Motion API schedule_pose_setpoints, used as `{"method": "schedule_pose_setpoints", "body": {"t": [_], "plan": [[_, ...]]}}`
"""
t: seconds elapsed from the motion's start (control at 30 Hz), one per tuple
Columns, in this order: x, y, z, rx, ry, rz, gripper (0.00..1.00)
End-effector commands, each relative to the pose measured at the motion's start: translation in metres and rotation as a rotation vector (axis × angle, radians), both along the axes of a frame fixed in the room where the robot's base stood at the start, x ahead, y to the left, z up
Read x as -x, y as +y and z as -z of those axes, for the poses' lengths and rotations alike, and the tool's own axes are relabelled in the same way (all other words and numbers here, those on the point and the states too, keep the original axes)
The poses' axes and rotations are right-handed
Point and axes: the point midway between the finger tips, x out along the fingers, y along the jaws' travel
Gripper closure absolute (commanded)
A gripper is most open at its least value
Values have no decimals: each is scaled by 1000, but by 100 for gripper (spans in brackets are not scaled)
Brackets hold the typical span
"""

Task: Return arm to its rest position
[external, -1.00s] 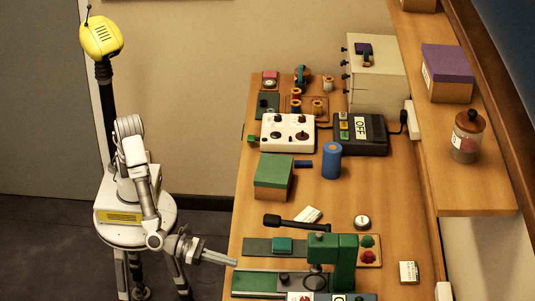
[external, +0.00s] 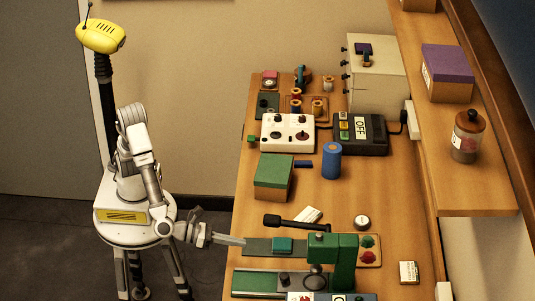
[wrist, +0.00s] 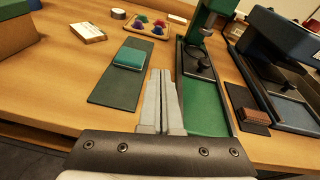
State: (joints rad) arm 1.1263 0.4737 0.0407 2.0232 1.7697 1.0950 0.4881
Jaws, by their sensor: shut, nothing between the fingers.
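My gripper (external: 241,241) is shut and empty at the near left edge of the table (external: 240,200). In the wrist view my gripper (wrist: 160,80) has its two grey fingers together, pointing over the table between a dark green mat (wrist: 120,72) and a green press (wrist: 206,100). A teal block (wrist: 130,58) lies on the mat; the block also shows in the external view (external: 282,245). The fingers hold nothing.
The green press (external: 345,262) with its black handle stands just right of my gripper. A green-topped box (external: 273,178), a blue cylinder (external: 331,161) and a white control box (external: 288,132) stand farther back. Open floor (external: 50,240) lies left of my base.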

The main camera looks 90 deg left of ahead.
Motion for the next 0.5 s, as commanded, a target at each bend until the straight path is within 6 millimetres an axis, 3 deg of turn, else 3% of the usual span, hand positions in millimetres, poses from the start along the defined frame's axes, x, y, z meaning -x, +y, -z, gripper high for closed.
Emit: {"method": "schedule_pose_setpoints", "body": {"t": [0.03,0.1,0.23,0.3,0.4,0.5], "plan": [[-12,38,-10,75,27,-116,100],[-21,92,-16,196,66,-293,100],[-16,191,-22,453,114,-653,100],[-2,239,-23,597,123,-849,100],[25,294,-23,804,117,-1127,100],[60,335,-22,1014,88,-1402,100]]}}
